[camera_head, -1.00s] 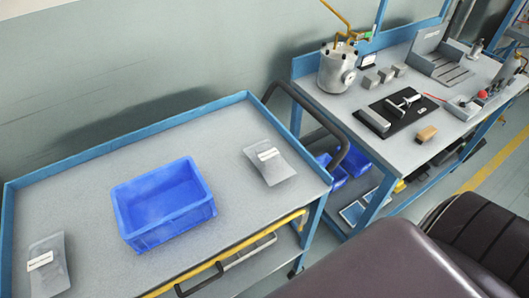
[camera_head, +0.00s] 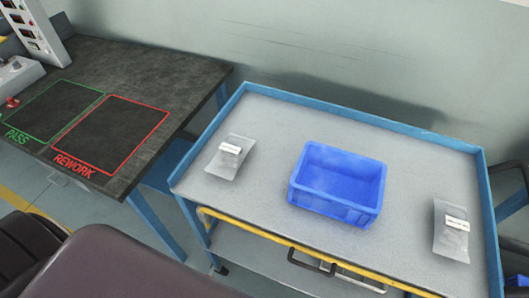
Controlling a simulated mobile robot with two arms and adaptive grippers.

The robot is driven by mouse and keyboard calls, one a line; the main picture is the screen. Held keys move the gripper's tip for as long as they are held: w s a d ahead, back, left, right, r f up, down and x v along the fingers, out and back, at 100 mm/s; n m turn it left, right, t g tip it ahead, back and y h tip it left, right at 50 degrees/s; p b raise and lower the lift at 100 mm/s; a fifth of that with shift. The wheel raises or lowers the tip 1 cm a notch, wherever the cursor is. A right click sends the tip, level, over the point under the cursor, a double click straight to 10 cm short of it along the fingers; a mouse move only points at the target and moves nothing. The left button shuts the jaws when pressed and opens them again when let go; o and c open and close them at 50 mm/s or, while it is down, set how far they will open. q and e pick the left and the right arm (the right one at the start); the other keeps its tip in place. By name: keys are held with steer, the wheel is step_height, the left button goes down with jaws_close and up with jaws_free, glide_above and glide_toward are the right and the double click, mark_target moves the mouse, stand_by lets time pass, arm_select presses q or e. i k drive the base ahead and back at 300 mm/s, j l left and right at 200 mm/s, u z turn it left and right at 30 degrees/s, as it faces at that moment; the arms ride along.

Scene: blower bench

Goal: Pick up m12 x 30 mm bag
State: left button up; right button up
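Two clear, flat bags with white labels lie on the grey top of a blue-framed cart (camera_head: 270,115). One bag (camera_head: 230,157) is at the left end of the cart, and the other bag (camera_head: 451,231) is near the right end. The labels are too small to read, so I cannot tell which is the m12 x 30 mm bag. An empty-looking blue bin (camera_head: 338,183) stands between them. Neither of my grippers is in view.
A dark bench (camera_head: 130,72) with a green PASS outline and a red REWORK outline stands left of the cart. The cart has a raised blue rim at the back and a yellow rail (camera_head: 270,236) along the front. Its top is clear around the bags and bin.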

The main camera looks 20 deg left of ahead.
mark_target(226, 163)
steer(key=k+j+z, duration=0.1)
steer(key=j, duration=0.35)
steer(key=k+j+z, duration=0.1)
steer(key=j, duration=0.3)
steer(key=k+j, duration=0.1)
steer(key=j, duration=0.3)
steer(key=k+j+z, duration=0.15)
steer(key=j, duration=0.3)
steer(key=i, duration=0.05)
